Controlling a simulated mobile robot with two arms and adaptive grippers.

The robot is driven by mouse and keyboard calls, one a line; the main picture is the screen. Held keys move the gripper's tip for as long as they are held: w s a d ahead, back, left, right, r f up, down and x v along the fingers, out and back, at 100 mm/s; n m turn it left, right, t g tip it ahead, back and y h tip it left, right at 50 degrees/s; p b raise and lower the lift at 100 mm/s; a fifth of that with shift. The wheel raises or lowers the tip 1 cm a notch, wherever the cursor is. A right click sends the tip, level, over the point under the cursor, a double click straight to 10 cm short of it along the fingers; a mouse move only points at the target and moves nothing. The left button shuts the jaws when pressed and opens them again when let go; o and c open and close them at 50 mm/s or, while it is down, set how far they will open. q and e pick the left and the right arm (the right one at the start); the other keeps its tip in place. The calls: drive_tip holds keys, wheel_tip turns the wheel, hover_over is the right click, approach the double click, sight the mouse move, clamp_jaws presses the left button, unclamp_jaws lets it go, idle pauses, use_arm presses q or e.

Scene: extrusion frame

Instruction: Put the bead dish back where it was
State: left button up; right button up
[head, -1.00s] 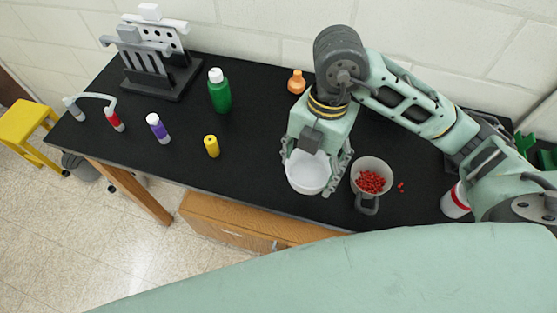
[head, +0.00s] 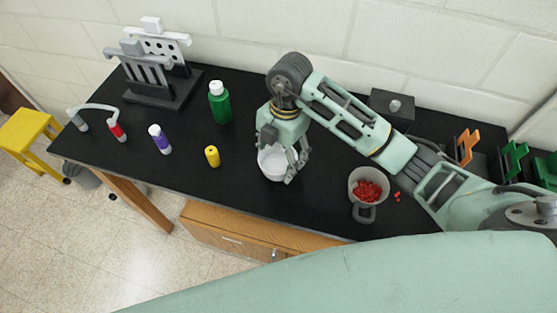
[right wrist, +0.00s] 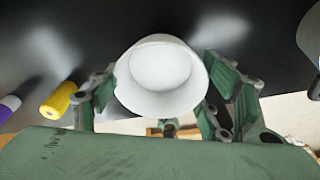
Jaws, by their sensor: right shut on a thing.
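The white bead dish (head: 272,163) is in my right gripper (head: 277,168), left of the grey cup. In the right wrist view the dish (right wrist: 161,72) looks round, plain white and empty inside. The right gripper (right wrist: 165,95) has its fingers on both sides of the dish. I cannot tell whether the dish touches the black bench top. The grey handled cup (head: 365,212) holds red beads (head: 368,191), and a few loose beads (head: 397,196) lie to its right. My left gripper is not in view.
On the black bench (head: 240,155) stand a yellow bottle (head: 212,156), a green bottle (head: 220,103), a purple-labelled tube (head: 160,139) and a grey rack (head: 155,80). Bench right of the dish is clear up to the cup.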

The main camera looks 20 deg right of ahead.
sight(278, 166)
wheel_tip(278, 166, down, 2)
drive_tip(key=shift+f+p, duration=0.15)
drive_tip(key=shift+p, duration=0.25)
drive_tip(key=shift+f, duration=0.25)
drive_tip(key=shift+f, duration=0.1)
drive_tip(key=shift+f, duration=0.15)
drive_tip(key=o, duration=1.2)
drive_tip(key=shift+c, duration=0.2)
drive_tip(key=shift+r, duration=0.2)
